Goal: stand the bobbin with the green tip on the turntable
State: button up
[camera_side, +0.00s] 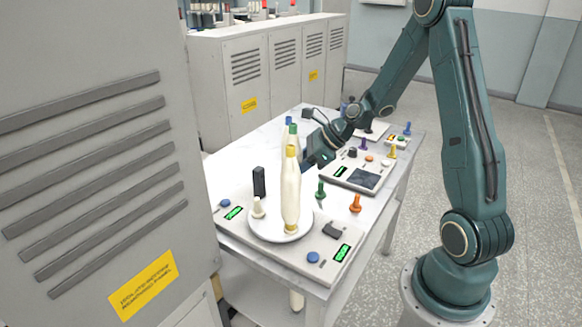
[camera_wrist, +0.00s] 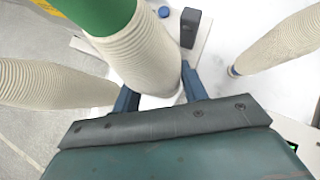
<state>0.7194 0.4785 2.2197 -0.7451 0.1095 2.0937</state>
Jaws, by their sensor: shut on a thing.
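The bobbin with the green tip (camera_wrist: 100,12) is between my gripper's fingers (camera_wrist: 160,88) in the wrist view, its cream winding filling the gap. My gripper (camera_side: 308,152) is shut on it. In the side view the green tip (camera_side: 293,128) shows above and behind a yellow-tipped bobbin (camera_side: 290,190), which hides most of the held bobbin. The turntable, a white round plate (camera_side: 266,230), is at the table's near end. The yellow-tipped bobbin's lower end overlaps the plate in the side view. I cannot tell whether the held bobbin touches anything below.
A blue tip (camera_side: 288,119) shows behind the green one. Other wound bobbins flank the held one at left (camera_wrist: 50,84) and right (camera_wrist: 278,45) in the wrist view. A black block (camera_side: 259,181), a cream peg (camera_side: 258,208), a green peg (camera_side: 320,189) and an orange peg (camera_side: 355,204) stand near the plate.

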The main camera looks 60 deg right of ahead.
jog(key=o, duration=1.1)
jog(key=shift+r, duration=0.1)
jog(key=v, duration=1.3)
jog(key=shift+s+d+r, duration=0.2)
jog(key=shift+r, duration=0.05)
jog(key=shift+a, duration=0.1)
